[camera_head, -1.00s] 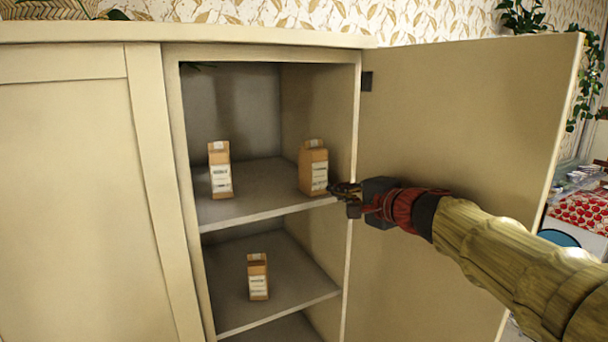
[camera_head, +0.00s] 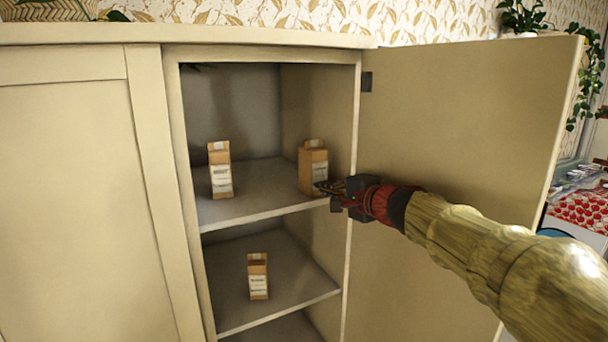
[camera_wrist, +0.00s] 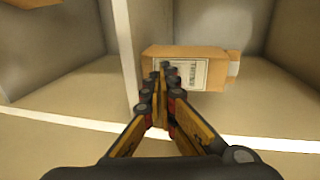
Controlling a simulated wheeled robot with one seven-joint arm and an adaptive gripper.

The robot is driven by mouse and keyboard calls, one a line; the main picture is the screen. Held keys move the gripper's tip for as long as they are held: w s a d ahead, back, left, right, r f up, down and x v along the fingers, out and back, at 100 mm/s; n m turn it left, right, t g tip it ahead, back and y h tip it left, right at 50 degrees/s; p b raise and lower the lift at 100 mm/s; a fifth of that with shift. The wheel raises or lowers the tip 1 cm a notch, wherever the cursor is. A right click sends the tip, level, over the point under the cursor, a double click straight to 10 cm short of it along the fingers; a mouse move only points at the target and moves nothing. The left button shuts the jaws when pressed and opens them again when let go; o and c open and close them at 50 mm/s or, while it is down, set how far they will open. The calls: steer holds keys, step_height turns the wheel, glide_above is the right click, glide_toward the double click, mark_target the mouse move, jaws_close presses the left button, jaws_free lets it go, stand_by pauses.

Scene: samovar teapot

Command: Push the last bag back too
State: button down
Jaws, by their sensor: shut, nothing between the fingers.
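Three brown paper bags with white labels stand in the open cabinet. The right bag (camera_head: 312,158) stands on the upper shelf by the right wall, and it also shows in the wrist view (camera_wrist: 200,53), lying sideways in that picture. The left bag (camera_head: 219,178) stands on the same shelf, and the lower bag (camera_head: 257,282) stands on the shelf below. My gripper (camera_head: 320,188) is shut and empty, with its fingertips in front of the right bag's label. In the wrist view the fingertips (camera_wrist: 160,70) overlap the label's left part; I cannot tell whether they touch it.
The upper shelf (camera_head: 250,207) has bare room between its two bags and behind them. The cabinet's right side edge (camera_head: 353,130) is close beside my gripper. The open door (camera_head: 455,130) stands to the right, behind my arm.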

steer(key=shift+r+p+x, duration=0.15)
steer(key=shift+r+x, duration=0.2)
steer(key=shift+x, duration=1.4)
steer(key=shift+r+p+x, duration=0.15)
steer(key=shift+r+x, duration=0.15)
steer(key=shift+x, duration=1.5)
steer(key=shift+r+p+x, duration=0.15)
steer(key=shift+r+x, duration=0.2)
steer(key=shift+x, duration=1.4)
steer(key=shift+w, duration=0.2)
steer(key=shift+s, duration=0.1)
steer(key=f+b+v, duration=0.1)
steer(key=b+v, duration=0.4)
steer(key=v, duration=1.1)
steer(key=shift+s, duration=0.15)
